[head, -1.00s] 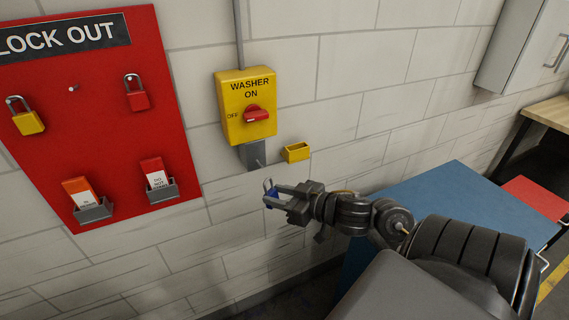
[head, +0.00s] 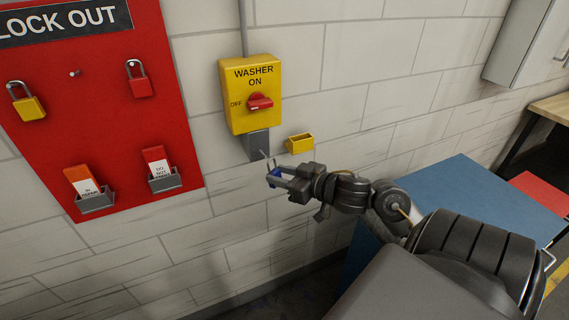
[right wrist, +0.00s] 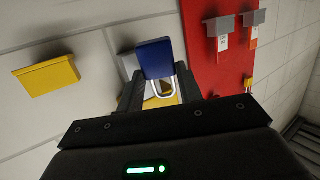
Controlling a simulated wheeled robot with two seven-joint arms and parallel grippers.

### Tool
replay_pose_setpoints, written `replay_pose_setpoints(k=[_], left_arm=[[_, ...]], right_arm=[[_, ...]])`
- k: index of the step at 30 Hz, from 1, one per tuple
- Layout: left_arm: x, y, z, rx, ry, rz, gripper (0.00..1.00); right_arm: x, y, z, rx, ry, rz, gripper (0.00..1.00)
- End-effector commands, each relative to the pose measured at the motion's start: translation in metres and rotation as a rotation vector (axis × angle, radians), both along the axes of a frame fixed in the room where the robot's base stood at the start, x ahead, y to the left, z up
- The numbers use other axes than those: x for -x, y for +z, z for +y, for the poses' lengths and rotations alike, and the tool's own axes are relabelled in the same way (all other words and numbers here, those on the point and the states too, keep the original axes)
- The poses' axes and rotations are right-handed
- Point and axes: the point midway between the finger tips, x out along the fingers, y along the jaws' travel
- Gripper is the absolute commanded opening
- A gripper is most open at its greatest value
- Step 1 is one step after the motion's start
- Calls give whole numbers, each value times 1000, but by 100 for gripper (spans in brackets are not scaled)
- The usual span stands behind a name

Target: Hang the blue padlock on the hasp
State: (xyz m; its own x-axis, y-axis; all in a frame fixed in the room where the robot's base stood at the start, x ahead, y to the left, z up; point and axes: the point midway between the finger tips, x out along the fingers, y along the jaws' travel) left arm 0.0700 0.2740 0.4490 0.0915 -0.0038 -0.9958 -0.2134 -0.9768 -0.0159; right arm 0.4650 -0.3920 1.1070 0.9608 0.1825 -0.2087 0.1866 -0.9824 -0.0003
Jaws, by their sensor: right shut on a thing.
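The blue padlock (head: 273,179) is held in my right gripper (head: 277,176), just below the hasp. In the right wrist view the blue padlock (right wrist: 155,57) sits between the fingertips of my right gripper (right wrist: 158,85), its silver shackle open to view. The hasp (head: 260,146) is the grey plate under the yellow washer switch box (head: 251,95), with a small prong sticking out. Grey metal (right wrist: 128,64) shows partly behind the padlock in the right wrist view. Whether the shackle touches the hasp I cannot tell. My left gripper is out of view.
A red lockout board (head: 110,110) with a yellow padlock (head: 33,108), a red padlock (head: 139,87) and two tag holders is on the wall at left. A small yellow box (head: 300,144) is right of the hasp. A blue-topped table (head: 490,200) stands at right.

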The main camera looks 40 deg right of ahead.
Motion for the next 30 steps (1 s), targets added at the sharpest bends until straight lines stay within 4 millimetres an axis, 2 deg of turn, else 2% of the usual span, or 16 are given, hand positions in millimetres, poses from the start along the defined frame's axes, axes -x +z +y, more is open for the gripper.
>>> replay_pose_setpoints(k=[23, 30], left_arm=[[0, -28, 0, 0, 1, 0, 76], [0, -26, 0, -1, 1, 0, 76]], right_arm=[[-47, -5, -17, 1, -1, -2, 8], [-56, -10, -19, -2, 0, 0, 8]])
